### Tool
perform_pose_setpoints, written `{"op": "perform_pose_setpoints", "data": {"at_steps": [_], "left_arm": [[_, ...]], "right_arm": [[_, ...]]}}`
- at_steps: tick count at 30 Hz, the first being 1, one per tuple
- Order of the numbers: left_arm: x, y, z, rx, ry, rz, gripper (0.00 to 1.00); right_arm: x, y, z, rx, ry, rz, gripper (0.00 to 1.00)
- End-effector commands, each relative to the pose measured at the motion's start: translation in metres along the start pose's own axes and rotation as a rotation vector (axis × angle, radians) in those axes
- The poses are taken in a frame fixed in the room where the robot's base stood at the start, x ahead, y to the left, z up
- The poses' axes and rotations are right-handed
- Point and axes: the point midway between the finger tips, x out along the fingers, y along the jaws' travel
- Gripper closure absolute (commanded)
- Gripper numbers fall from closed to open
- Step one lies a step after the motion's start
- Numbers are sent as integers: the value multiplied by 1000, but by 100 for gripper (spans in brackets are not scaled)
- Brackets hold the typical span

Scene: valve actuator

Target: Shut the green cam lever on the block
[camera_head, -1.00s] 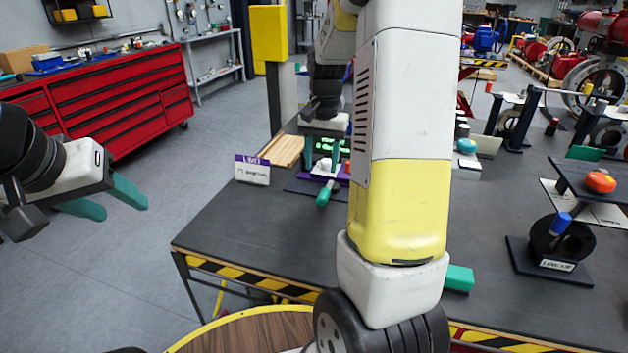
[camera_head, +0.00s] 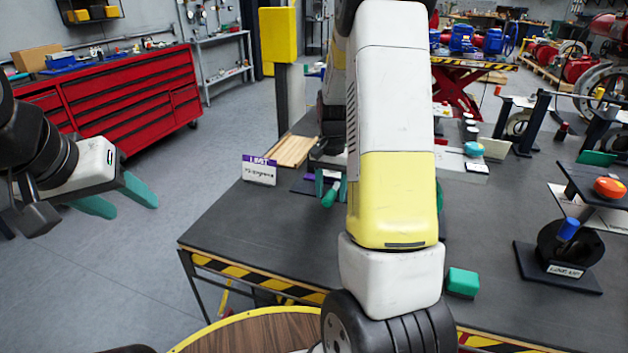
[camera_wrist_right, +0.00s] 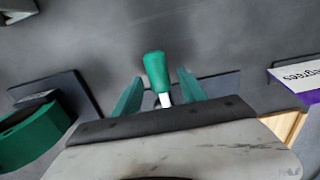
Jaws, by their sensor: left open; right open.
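The cam lever shows as a green handle (camera_wrist_right: 156,70) on a pale shank in the right wrist view. In the head view the handle (camera_head: 329,198) points toward the table's front edge. My right gripper (camera_wrist_right: 159,77) is open, with one green finger on each side of the handle. Whether either finger touches it I cannot tell. In the head view this gripper (camera_head: 332,183) is low over the lever, partly behind my own arm. The block is almost wholly hidden by the gripper. My left gripper (camera_head: 128,202) is open and empty, off the table's left side.
A white and purple label card (camera_head: 260,170) stands left of the lever, beside wooden strips (camera_head: 291,150). A green block (camera_head: 462,282) lies near the front edge. A black fixture with a blue knob (camera_head: 568,228) stands at right. The table's front left is clear.

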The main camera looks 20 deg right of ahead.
Motion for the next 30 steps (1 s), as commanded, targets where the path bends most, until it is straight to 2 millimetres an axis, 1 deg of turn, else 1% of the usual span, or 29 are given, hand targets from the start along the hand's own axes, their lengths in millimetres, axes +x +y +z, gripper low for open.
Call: {"op": "perform_pose_setpoints", "data": {"at_steps": [2, 5, 9, 10, 30], "left_arm": [[0, 0, 0, 0, 0, 0, 49], [0, 0, 0, 0, 0, 0, 49], [0, 0, 0, 0, 0, 0, 49], [0, 0, 0, 0, 0, 0, 49], [0, 0, 0, 0, 0, 0, 49]], "right_arm": [[0, 0, 0, 0, 0, 0, 51], [0, 0, 0, 0, 0, 0, 69], [0, 0, 0, 0, 0, 0, 96], [0, 0, 0, 0, 0, 0, 100], [-1, 0, 0, 1, 0, -1, 100]]}}
